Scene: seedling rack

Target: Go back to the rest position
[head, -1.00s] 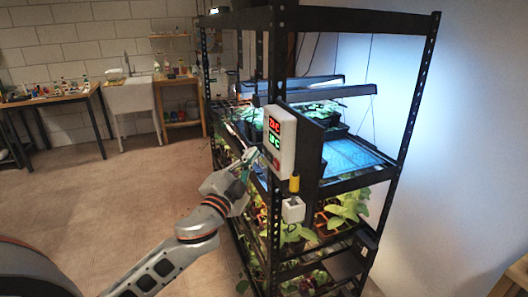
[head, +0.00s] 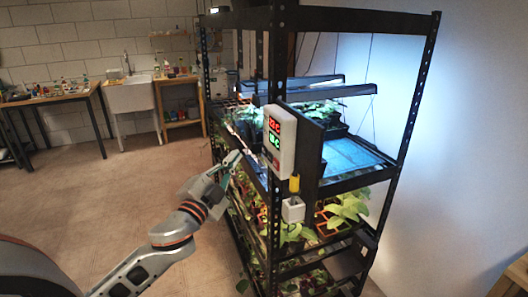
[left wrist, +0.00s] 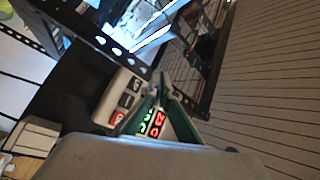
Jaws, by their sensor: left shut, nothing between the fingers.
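My left gripper (head: 233,162) is in front of the rack's left side, left of the white controller box (head: 279,141) with red and green digits. It is shut and empty. In the left wrist view the fingers (left wrist: 161,84) come together at the tips, with the controller box (left wrist: 112,98) behind them. The gripper looks apart from the box and the rack post. My right gripper is not in view.
The black metal rack (head: 277,214) holds leafy plants (head: 346,206) under grow lights. A sink (head: 131,97) and table (head: 50,98) stand at the back left. The floor (head: 90,190) on the left is clear.

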